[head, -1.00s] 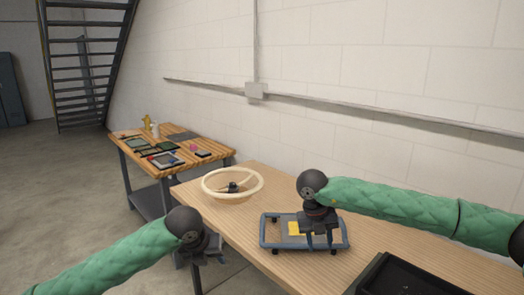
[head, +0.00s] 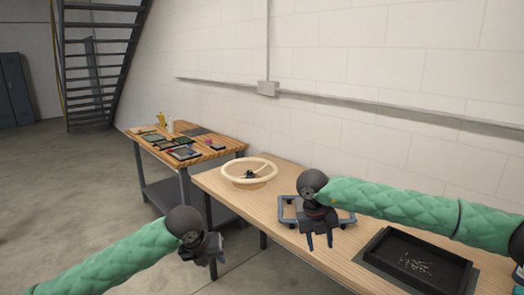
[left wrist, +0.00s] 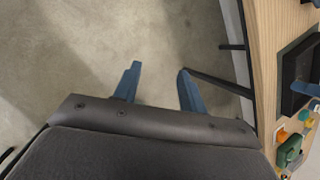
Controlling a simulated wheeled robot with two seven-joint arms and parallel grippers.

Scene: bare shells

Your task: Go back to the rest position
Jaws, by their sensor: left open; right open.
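My left gripper (head: 214,268) hangs beside the near table's left edge, over the floor. In the left wrist view its two blue fingers (left wrist: 158,85) are apart with only bare floor between them. My right gripper (head: 320,242) is above the near table, in front of a blue-framed tray (head: 288,212) that it partly hides. Its fingers are apart and I see nothing between them.
The wooden table (head: 222,188) carries a cream ring-shaped wheel (head: 275,172) and a black tray (head: 374,258) with small bits in it. A second table (head: 238,152) with several items stands behind. Coloured objects (left wrist: 290,150) show in the left wrist view. Open floor (head: 90,190) lies left.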

